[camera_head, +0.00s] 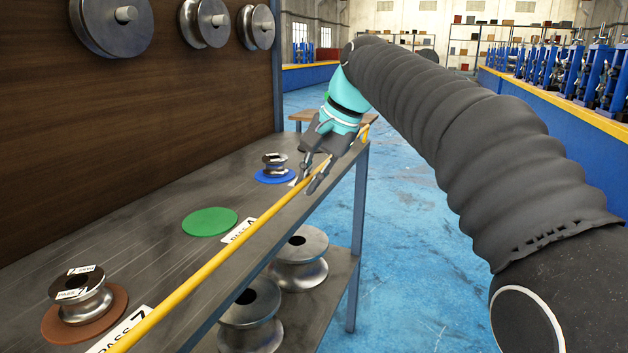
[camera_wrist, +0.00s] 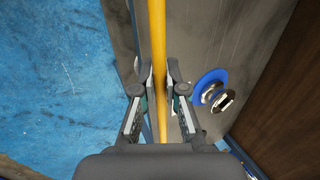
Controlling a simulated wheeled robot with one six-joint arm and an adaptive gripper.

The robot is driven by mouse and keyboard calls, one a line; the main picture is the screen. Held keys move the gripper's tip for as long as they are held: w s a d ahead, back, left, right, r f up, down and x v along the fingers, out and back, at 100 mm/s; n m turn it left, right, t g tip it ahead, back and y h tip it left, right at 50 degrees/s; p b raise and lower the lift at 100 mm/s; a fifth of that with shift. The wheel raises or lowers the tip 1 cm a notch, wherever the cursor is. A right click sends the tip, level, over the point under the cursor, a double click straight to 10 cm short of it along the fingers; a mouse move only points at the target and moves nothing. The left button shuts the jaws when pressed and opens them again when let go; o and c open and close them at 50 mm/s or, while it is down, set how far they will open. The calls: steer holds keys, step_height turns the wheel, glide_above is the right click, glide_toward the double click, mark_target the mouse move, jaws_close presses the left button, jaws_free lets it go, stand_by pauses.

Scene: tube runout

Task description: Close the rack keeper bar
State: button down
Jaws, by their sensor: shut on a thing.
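The keeper bar (camera_head: 225,257) is a long yellow rod running along the front edge of the rack's grey shelf (camera_head: 150,225). In the wrist view the yellow bar (camera_wrist: 158,45) passes between the two fingers. My gripper (camera_head: 317,178) is at the far right part of the bar, fingers pointing down on either side of it. In the wrist view my gripper (camera_wrist: 159,78) is shut on the bar. The bar's near end runs out of the head view at the bottom, and its far end shows just past my gripper.
On the shelf are a blue disc (camera_head: 275,177) with a metal roller, an empty green disc (camera_head: 209,222) and a brown disc (camera_head: 62,328) with a roller. Large rollers (camera_head: 300,262) sit on the lower shelf. Blue floor (camera_head: 420,270) is open at right.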

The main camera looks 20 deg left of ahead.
steer(key=shift+s+a+f, duration=0.1)
steer(key=shift+a, duration=0.05)
stand_by(0.4)
steer(key=c, duration=1.2)
jaws_free()
steer(key=v, duration=1.2)
steer(key=shift+a, duration=0.15)
